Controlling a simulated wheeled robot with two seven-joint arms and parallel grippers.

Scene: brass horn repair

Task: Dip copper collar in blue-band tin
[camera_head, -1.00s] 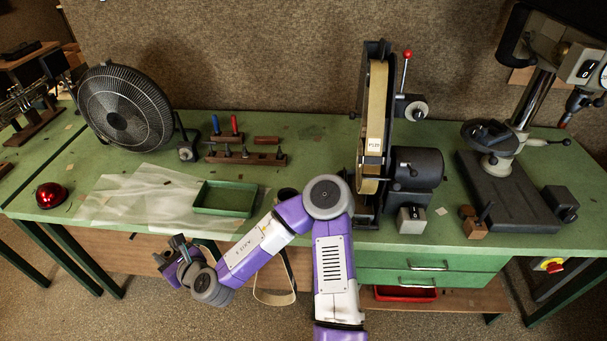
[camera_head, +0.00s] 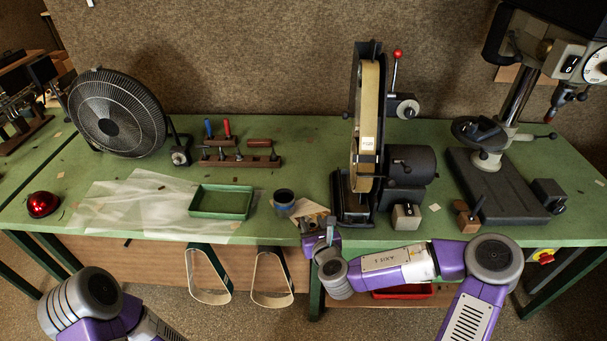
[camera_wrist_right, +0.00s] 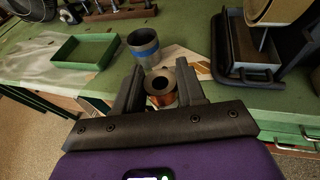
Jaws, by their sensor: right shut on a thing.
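The blue-band tin (camera_head: 284,198), a grey open cup with a blue stripe, stands upright on the bench right of the green tray. It also shows in the right wrist view (camera_wrist_right: 144,50). My right gripper (camera_head: 321,238) is at the bench's front edge, to the right of and nearer than the tin. In the right wrist view, my right gripper (camera_wrist_right: 160,88) is shut on the copper collar (camera_wrist_right: 161,97), a flanged ring with a hole, held between its fingers and apart from the tin. My left arm shows at the lower left; its gripper is out of view.
A green tray (camera_head: 222,202) lies left of the tin on a translucent sheet (camera_head: 130,207). A belt sander (camera_head: 368,140) stands close on the right. A tool rack (camera_head: 240,160) is behind. A paper or cloth piece (camera_head: 310,212) lies beside the tin.

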